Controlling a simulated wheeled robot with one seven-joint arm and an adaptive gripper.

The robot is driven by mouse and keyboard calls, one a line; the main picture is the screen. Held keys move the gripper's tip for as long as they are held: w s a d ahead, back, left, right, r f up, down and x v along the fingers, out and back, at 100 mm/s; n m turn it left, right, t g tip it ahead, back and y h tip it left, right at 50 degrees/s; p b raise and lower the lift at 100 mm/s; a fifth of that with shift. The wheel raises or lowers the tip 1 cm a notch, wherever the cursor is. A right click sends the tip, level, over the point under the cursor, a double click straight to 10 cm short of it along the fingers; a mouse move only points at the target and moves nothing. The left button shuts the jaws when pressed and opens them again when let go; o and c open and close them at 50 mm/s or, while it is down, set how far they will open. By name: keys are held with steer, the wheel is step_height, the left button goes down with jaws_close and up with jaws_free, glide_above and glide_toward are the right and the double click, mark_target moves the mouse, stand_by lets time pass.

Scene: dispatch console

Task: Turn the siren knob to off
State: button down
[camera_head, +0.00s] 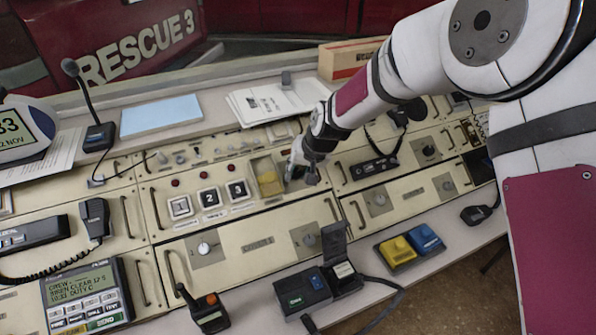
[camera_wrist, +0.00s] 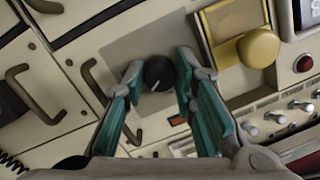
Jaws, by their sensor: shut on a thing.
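The black round siren knob (camera_wrist: 159,73) sits on the cream console panel, between the two teal fingers of my gripper (camera_wrist: 161,70) in the wrist view. Its white pointer line slants toward the lower left of that picture. My gripper is shut on it, one finger on each side. In the head view my gripper (camera_head: 302,172) is down at the panel, right of the yellow-covered unit, and largely hides the knob. I cannot read any label or position marks around the knob.
The yellow unit (camera_head: 269,182) stands close beside my gripper; its rounded yellow part shows in the wrist view (camera_wrist: 258,48). Numbered square buttons (camera_head: 209,198) lie to the left. Papers (camera_head: 278,100) lie behind, and a radio (camera_head: 374,168) is to the right. Panel handles stick up nearby.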

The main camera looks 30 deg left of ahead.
steer(key=n+h+b, duration=0.1)
steer(key=n+b, duration=0.2)
steer(key=n, duration=0.2)
steer(key=shift+n, duration=0.3)
steer(key=n+b, duration=0.1)
steer(key=n, duration=0.2)
steer(key=n+t+b, duration=0.1)
steer(key=n+b, duration=0.1)
steer(key=n, duration=0.1)
steer(key=shift+h, duration=0.3)
steer(key=n+b, duration=0.2)
steer(key=n, duration=0.3)
steer(key=shift+a+t+b, duration=0.1)
steer(key=shift+t+b, duration=0.2)
steer(key=shift+t, duration=0.1)
steer(key=n+b, duration=0.1)
steer(key=n, duration=0.5)
steer(key=shift+t, duration=0.4)
steer(key=shift+b, duration=0.3)
steer(key=c, duration=1.6)
jaws_free()
steer(key=shift+r, duration=0.15)
